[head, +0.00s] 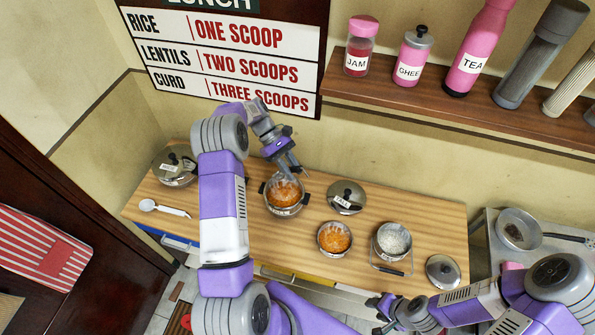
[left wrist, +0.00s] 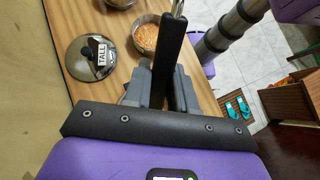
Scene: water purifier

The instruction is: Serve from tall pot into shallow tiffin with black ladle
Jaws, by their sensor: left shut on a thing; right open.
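The tall pot (head: 284,210), steel with dark side handles, stands open with orange food inside. My left gripper (head: 287,166) is above it, shut on a thin handle that reaches down toward the pot. I take this for the black ladle; its bowl cannot be made out. In the left wrist view the shut gripper (left wrist: 176,55) has a thin metallic piece beyond its fingers. A shallow steel bowl (head: 334,252), likely the shallow tiffin, holds orange food; it also shows in the left wrist view (left wrist: 145,35). My right gripper (head: 380,312) is open and empty at the table's front.
A lid marked TALL (head: 346,198) lies behind the bowl. A steel container of white food (head: 392,240) with a wire handle stands right of it. Another lid (head: 442,270) lies at the right edge. A lidded pot (head: 175,168) and white spoon (head: 163,208) are left.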

